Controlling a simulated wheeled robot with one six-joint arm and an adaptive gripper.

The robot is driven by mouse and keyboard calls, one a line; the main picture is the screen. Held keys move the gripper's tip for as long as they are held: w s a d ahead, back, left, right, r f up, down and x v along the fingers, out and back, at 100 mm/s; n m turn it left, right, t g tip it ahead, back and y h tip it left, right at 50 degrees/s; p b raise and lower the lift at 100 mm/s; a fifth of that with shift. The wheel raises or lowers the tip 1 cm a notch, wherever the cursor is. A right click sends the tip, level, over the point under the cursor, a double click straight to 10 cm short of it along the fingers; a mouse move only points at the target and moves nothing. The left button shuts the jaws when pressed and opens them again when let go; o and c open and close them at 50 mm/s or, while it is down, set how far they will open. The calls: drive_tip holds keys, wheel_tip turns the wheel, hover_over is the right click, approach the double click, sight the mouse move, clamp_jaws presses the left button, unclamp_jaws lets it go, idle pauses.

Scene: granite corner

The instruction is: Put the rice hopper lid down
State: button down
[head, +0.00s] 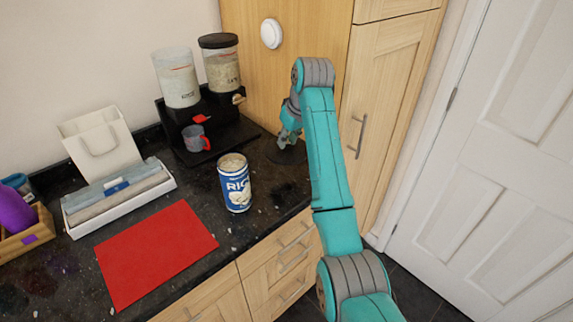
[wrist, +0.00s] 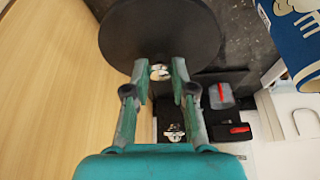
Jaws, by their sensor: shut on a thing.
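The rice hopper lid is a dark round disc (wrist: 150,25) with a small shiny knob, filling the top of the wrist view. My gripper (wrist: 160,72) is shut on the knob. In the head view my gripper (head: 288,140) is low over the back right of the counter, beside the wooden panel, and the lid (head: 287,155) shows dimly beneath it. Whether the lid touches the granite is hard to tell. The black dispenser (head: 172,118) carries two clear hoppers. The left hopper (head: 177,80) shows no dark lid; the right hopper (head: 221,68) wears one.
A blue rice can (head: 235,185) stands on the counter left of my arm. A grey-and-red mug (head: 195,138) sits at the dispenser. A red mat (head: 155,250), a white tray (head: 75,230) and a wooden box (head: 40,235) lie further left. Granite between can and dispenser is clear.

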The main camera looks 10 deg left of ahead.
sight(293, 154)
wheel_tip(293, 154, down, 10)
drive_tip(key=shift+r, duration=0.25)
drive_tip(key=shift+f, duration=0.15)
drive_tip(key=c, duration=1)
unclamp_jaws()
drive_tip(key=shift+o, duration=0.2)
drive_tip(key=v, duration=1.2)
drive_tip(key=shift+w+r, duration=0.1)
drive_tip(key=shift+r, duration=0.15)
